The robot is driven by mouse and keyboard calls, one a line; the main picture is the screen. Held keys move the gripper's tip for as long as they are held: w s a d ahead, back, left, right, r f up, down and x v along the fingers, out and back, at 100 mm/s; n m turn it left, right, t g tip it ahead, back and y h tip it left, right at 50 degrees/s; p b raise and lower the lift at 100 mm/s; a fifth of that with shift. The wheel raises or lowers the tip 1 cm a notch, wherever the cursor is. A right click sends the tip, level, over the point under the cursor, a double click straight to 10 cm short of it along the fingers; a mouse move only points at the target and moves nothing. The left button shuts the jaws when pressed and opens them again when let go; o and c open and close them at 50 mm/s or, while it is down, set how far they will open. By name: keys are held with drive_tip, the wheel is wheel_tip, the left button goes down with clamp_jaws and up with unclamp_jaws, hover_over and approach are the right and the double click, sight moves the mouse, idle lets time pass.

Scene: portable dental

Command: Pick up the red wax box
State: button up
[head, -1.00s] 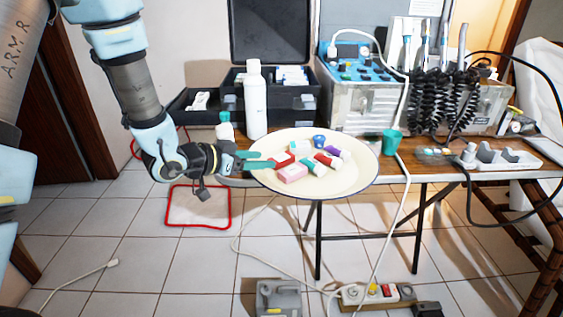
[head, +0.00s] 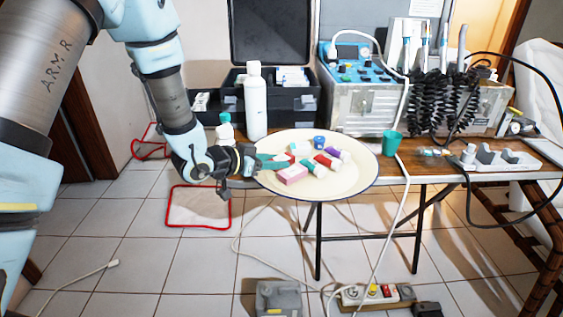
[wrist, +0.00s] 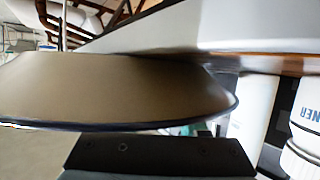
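A small red item (head: 291,157) lies at the left part of the round cream tray (head: 350,184), close to my gripper's tips. A pink box with a pale side (head: 292,175) lies just in front of it. I cannot tell for sure which of these is the red wax box. My gripper (head: 276,162), with green fingers, reaches in over the tray's left rim from the left. The fingers partly cover the red item, and their gap is too small to judge. The wrist view shows the tray's edge (wrist: 110,95) close up, without fingertips or box.
Several small boxes, a red-and-white piece (head: 326,160) and a blue jar (head: 319,142) crowd the tray. A tall white bottle (head: 255,105) stands just behind my gripper. A teal cup (head: 391,142) stands right of the tray. The blue-topped dental unit (head: 365,90) is behind.

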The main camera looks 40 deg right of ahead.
clamp_jaws()
drive_tip(key=shift+r, duration=0.1)
